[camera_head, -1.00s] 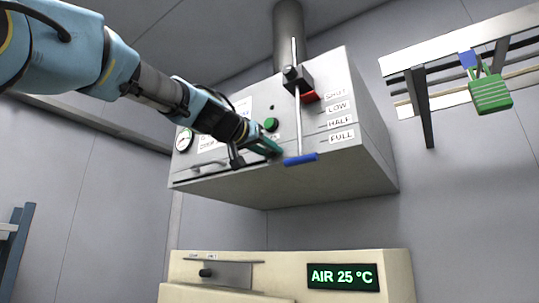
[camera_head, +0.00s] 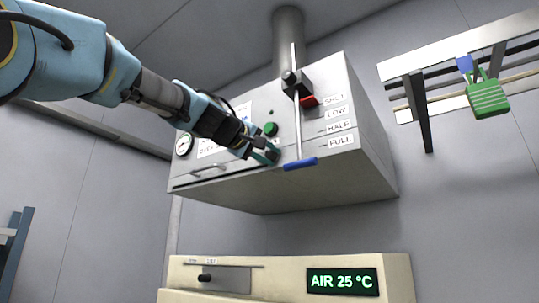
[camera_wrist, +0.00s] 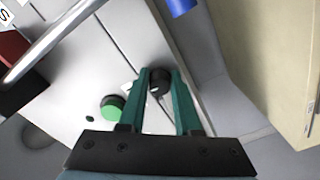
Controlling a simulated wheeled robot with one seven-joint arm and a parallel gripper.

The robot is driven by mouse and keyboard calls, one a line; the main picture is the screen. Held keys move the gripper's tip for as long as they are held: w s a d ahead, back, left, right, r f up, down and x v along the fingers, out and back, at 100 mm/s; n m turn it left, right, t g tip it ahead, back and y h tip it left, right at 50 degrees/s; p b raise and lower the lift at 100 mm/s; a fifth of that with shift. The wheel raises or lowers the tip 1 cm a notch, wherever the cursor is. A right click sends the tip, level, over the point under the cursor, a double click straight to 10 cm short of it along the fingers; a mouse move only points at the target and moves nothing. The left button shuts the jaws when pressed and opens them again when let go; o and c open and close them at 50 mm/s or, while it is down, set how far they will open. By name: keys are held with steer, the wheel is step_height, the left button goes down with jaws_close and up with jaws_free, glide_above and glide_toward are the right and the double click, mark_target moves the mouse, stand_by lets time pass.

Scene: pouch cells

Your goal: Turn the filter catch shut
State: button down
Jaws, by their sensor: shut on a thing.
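The filter catch (camera_wrist: 158,82) is a small dark round knob on the pale front panel in the wrist view. My gripper (camera_wrist: 160,78) has its two green fingers closed on either side of the knob, and it is shut on it. In the head view my gripper (camera_head: 268,153) is at the lower front of the grey hood (camera_head: 345,170), left of the lever's blue handle. The catch is hidden behind the fingers there, and I cannot tell which way it points.
The damper lever (camera_head: 298,125) hangs down close right of my gripper, its blue handle (camera_head: 300,163) near the FULL label. A green button (camera_head: 270,129) sits just above. A drawer handle (camera_head: 208,168) is to the left. A cream cabinet (camera_head: 230,261) stands below.

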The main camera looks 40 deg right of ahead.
steer(key=shift+n, duration=0.9)
steer(key=c, duration=0.9)
jaws_free()
steer(key=shift+a, duration=0.1)
steer(key=b+v, duration=0.5)
steer(key=v, duration=0.5)
steer(key=shift+a, duration=0.35)
steer(key=shift+f, duration=0.1)
